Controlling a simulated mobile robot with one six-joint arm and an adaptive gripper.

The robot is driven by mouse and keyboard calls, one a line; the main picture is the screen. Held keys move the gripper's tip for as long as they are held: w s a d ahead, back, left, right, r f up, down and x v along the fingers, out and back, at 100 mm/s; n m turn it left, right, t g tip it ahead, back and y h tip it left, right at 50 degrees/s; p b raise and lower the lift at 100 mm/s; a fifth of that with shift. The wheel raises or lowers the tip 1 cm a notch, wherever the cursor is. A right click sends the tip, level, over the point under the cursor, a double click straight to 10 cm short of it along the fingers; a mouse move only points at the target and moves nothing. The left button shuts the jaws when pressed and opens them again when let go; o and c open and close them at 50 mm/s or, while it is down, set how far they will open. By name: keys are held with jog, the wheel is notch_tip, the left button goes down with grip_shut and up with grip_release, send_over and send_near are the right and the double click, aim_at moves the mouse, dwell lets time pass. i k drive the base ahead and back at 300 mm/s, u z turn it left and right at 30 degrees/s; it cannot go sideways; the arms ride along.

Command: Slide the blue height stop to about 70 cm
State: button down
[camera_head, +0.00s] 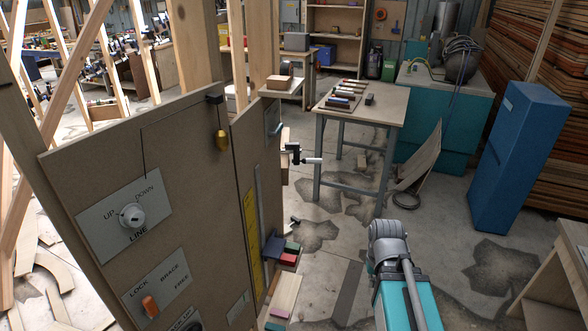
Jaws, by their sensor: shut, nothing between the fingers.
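The blue height stop (273,248) is a dark blue block on a narrow upright rail (258,203) along the right-hand panel. It sits low on the rail. A yellow scale strip (250,225) runs beside the rail; its marks are too small to read, so I cannot tell the stop's height. My arm (405,295), teal with a grey joint, comes in from the bottom right and ends to the right of the stop, clearly apart from it in the picture. My gripper cannot be made out.
The brown panel (190,130) carries a white knob (131,215), an orange lever (150,306) and a hanging brass weight (221,140). A black and white fitting (302,156) juts from its right edge. A workbench (385,108) and a blue cabinet (520,155) stand behind. Floor between is partly clear.

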aim_at(273, 249)
jog(key=k, duration=1.35)
jog(key=u, duration=0.25)
jog(key=i, duration=1.9)
jog(key=z, duration=0.7)
